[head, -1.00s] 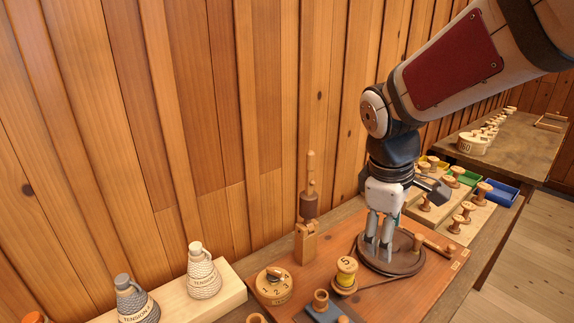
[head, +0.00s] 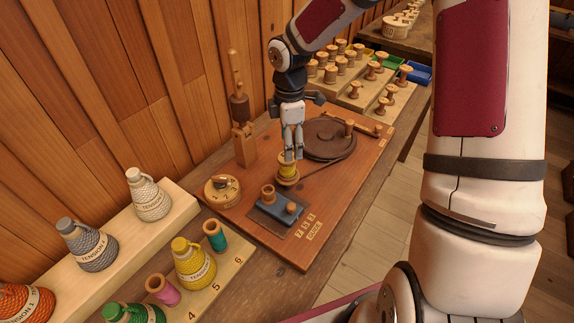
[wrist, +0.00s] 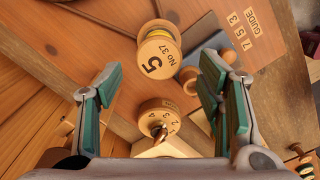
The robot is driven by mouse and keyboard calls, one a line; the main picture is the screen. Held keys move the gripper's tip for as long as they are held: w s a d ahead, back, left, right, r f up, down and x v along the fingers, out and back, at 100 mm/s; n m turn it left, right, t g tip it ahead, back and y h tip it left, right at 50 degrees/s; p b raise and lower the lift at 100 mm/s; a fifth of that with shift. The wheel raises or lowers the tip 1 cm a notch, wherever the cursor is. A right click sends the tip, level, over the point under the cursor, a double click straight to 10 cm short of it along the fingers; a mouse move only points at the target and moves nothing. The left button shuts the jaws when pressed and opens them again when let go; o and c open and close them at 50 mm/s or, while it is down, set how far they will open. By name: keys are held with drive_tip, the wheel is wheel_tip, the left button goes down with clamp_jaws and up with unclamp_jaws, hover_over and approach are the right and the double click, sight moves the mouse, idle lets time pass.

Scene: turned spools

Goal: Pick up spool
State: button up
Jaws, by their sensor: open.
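A wooden spool wound with yellow thread (head: 288,171) stands upright on the reddish-brown board, beside the dark round disc. In the wrist view its pale end face, marked 5 and No 37 (wrist: 157,58), faces the camera, and a strip of yellow thread shows at its far rim. My gripper (head: 294,155) points down at the spool's top, its fingertips close to it. In the wrist view the teal-padded fingers are wide apart with nothing held; the spool shows beyond and between the tips. I cannot tell whether the fingertips are level with its upper rim.
The numbered wooden dial (head: 222,191) is left of the spool, the blue block with pegs (head: 281,207) in front, the dark disc (head: 329,139) behind right. An upright wooden post (head: 243,141) stands behind left.

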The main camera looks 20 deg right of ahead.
sight(287, 163)
drive_tip(key=f, duration=0.8)
drive_tip(key=shift+w+a+f, duration=0.1)
drive_tip(key=shift+a+f, duration=0.1)
drive_tip(key=c, duration=1.1)
